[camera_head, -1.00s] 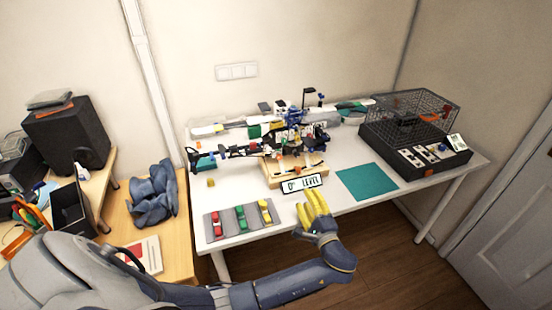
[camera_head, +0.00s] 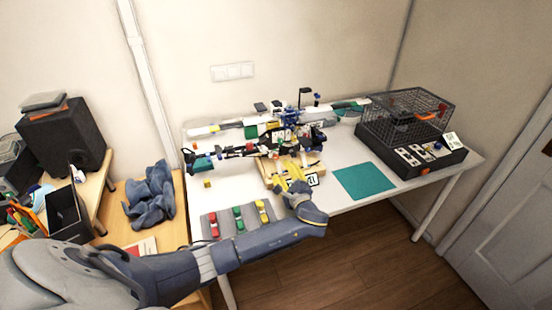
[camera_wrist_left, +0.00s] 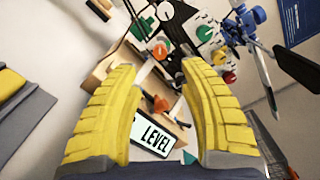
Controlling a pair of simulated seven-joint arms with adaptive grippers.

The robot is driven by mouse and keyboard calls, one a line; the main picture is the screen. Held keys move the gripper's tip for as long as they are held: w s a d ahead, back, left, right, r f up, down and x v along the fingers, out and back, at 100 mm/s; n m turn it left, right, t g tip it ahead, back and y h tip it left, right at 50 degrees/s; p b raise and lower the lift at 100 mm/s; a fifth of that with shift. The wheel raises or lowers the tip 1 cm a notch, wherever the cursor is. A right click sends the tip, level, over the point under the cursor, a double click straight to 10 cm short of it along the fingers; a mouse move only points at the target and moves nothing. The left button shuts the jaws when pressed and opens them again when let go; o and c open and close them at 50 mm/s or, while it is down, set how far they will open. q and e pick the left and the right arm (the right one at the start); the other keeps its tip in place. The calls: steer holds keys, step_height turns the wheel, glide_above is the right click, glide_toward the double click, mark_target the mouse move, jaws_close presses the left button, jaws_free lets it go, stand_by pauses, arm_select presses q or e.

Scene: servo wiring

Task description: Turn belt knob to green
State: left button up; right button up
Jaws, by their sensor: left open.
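My left gripper (camera_head: 291,168) is open and empty, its yellow fingers over the wooden block (camera_head: 269,180) at the table's front. In the left wrist view, the gripper (camera_wrist_left: 162,72) frames the LEVEL sign (camera_wrist_left: 153,137) and an orange pointed piece (camera_wrist_left: 160,103) between its fingers. I cannot tell which one is the belt knob. The fingers hide part of the block. My right gripper is not in view.
A grey tray (camera_head: 226,225) with red, green and yellow pieces lies at the front left. A teal mat (camera_head: 364,181) lies to the right, bare. A black mesh cage (camera_head: 408,112) on a dark base stands at the far right. Long rail-like assemblies (camera_head: 225,127) fill the table's back.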

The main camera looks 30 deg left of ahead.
mark_target(276, 159)
arm_select(q)
steer(key=x, duration=0.9)
steer(key=shift+o, duration=0.4)
jaws_close()
